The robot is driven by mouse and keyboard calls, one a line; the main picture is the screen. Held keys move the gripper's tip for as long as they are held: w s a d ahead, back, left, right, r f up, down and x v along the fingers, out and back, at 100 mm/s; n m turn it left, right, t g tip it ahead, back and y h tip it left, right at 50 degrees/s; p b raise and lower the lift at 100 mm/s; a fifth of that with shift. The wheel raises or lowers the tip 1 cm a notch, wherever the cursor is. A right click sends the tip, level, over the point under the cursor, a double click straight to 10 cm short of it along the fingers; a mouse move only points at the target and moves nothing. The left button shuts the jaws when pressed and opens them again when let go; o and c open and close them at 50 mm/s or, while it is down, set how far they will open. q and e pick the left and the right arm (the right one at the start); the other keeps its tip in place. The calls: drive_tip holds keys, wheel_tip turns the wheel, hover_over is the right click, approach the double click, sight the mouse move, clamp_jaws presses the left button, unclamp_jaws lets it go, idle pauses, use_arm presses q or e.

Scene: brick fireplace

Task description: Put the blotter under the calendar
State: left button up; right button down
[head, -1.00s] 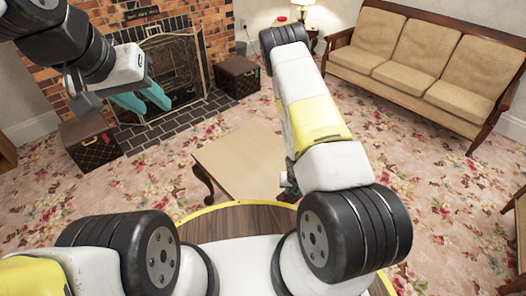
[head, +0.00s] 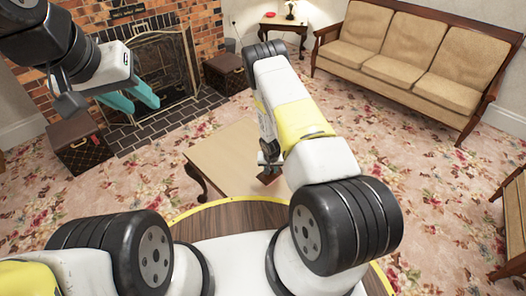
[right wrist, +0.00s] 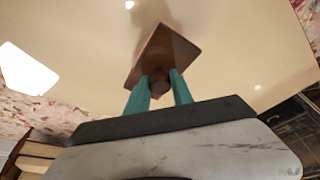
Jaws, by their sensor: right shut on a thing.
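The blotter looks like a brown wooden block with a knob (right wrist: 166,50) in the right wrist view. My right gripper (right wrist: 160,88) has its teal fingers shut on the knob. The blotter appears to be over the pale coffee table (right wrist: 235,45); its exact height is hard to judge. In the head view a bit of the blotter (head: 268,178) shows beside my right arm, which hides most of that gripper. My left gripper (head: 143,104) is open and empty, up at the left in front of the fireplace. I cannot make out a calendar in either view.
The coffee table (head: 222,160) stands ahead of my base on floral carpet. A brick fireplace with a screen (head: 160,72) and two trunks (head: 80,143) (head: 226,74) are behind it. A sofa (head: 410,60) and a side table (head: 282,24) are at the back right.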

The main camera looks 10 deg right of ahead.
drive_tip(key=shift+x, duration=1.8)
drive_tip(key=shift+s+a+f, duration=0.1)
drive_tip(key=shift+a+f, duration=0.05)
drive_tip(key=shift+a, duration=0.05)
drive_tip(key=c, duration=1.1)
unclamp_jaws()
